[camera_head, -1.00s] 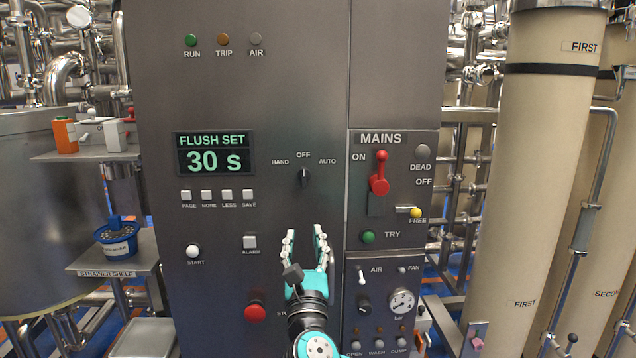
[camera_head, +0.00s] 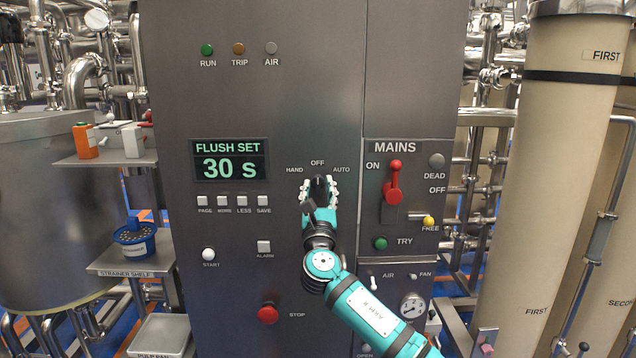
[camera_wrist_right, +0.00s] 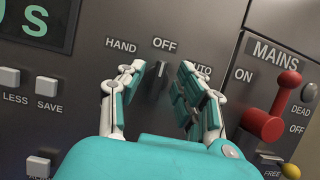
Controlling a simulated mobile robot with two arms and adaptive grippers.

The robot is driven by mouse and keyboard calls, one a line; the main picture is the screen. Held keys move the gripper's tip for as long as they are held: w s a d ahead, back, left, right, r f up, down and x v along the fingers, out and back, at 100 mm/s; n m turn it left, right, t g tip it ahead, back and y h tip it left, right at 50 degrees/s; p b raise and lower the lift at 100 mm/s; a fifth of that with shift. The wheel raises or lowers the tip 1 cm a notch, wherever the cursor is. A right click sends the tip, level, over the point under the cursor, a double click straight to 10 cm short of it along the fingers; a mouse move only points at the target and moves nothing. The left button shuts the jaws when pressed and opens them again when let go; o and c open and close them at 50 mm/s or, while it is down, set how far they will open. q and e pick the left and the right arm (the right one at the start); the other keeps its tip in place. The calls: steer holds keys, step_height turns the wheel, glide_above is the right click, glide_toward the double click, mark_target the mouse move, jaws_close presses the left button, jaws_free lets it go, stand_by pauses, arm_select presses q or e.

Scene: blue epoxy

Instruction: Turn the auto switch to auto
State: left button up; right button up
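The auto switch (camera_head: 318,184) is a small dark knob on the grey panel, below the labels HAND, OFF and AUTO. In the right wrist view the knob (camera_wrist_right: 161,69) points up toward OFF. My right gripper (camera_head: 319,187) is at the switch, with a finger on either side of it. In the right wrist view the gripper (camera_wrist_right: 160,76) is open, with a gap showing between each finger and the knob. The fingers partly cover the switch in the head view. My left gripper is not in view.
The red mains handle (camera_head: 393,182) stands to the right of the switch, up near ON. The FLUSH SET display (camera_head: 231,160) reads 30 s at the left, above several square buttons. The red stop button (camera_head: 268,313) is lower down. The panel above the switch is clear.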

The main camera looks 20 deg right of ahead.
steer(key=shift+w+d+r, duration=0.1)
steer(key=shift+w+r, duration=0.1)
steer(key=shift+w, duration=0.25)
jaws_close()
